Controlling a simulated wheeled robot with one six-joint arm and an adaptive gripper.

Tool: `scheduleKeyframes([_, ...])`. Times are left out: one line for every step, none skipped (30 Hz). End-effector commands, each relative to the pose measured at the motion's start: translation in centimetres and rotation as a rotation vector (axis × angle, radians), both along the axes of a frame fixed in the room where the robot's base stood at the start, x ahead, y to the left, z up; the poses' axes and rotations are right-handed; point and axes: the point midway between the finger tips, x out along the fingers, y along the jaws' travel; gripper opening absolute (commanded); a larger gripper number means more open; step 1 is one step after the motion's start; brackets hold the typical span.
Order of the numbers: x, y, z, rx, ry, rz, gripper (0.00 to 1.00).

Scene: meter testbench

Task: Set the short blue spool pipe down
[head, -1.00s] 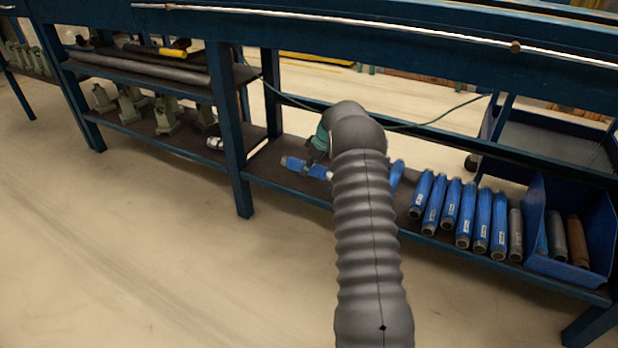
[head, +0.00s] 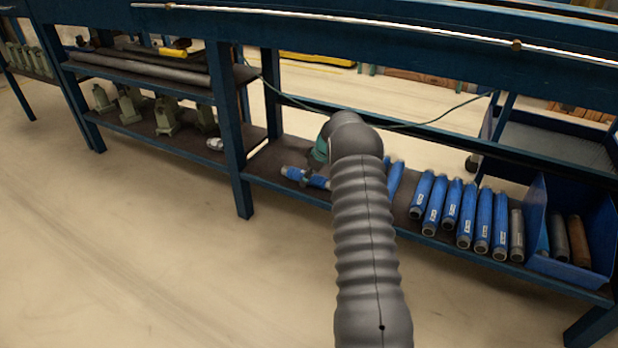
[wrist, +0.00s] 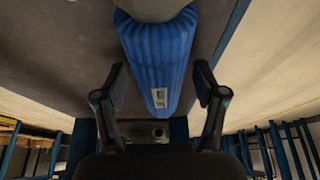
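The short blue spool pipe (head: 295,174) lies on the dark lower shelf, left of my arm in the head view; my arm and gripper partly cover it. In the wrist view a blue pipe (wrist: 155,60) with a small white label fills the upper middle, between the two fingers. My gripper (wrist: 161,85) is open, with a finger on either side of the pipe. In the head view my gripper (head: 314,168) is at the pipe, mostly hidden behind my wrist.
A blue bin (head: 560,268) with more pipes is at the far right. A blue table leg (head: 236,150) stands left of the spool pipe. The upper beam overhangs the shelf.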

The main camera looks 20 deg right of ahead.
Motion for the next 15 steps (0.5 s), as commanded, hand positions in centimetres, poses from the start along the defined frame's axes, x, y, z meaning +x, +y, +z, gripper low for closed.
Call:
scheduleKeyframes([0.0,0.0,0.0,0.0,0.0,0.0,0.72])
scheduleKeyframes([0.0,0.0,0.0,0.0,0.0,0.0,0.72])
scheduleKeyframes([0.0,0.0,0.0,0.0,0.0,0.0,0.72])
scheduleKeyframes([0.0,0.0,0.0,0.0,0.0,0.0,0.72])
scheduleKeyframes([0.0,0.0,0.0,0.0,0.0,0.0,0.72])
scheduleKeyframes([0.0,0.0,0.0,0.0,0.0,0.0,0.72])
scheduleKeyframes([0.0,0.0,0.1,0.0,0.0,0.0,0.72])
scheduleKeyframes([0.0,0.0,0.1,0.0,0.0,0.0,0.72])
scheduleKeyframes([0.0,0.0,0.3,0.0,0.0,0.0,0.72])
scheduleKeyframes([0.0,0.0,0.5,0.0,0.0,0.0,0.72])
scheduleKeyframes([-0.1,-0.1,0.6,-0.001,-0.001,0.0,0.72])
scheduleKeyframes([-0.2,-0.2,1.0,0.0,-0.001,0.0,0.72])
scheduleKeyframes([-0.3,-0.3,1.4,0.0,-0.001,0.0,0.72])
scheduleKeyframes([-0.5,-0.4,1.8,0.0,-0.001,0.0,0.72])
scheduleKeyframes([-0.7,-0.6,2.5,-0.001,-0.002,-0.001,0.72])
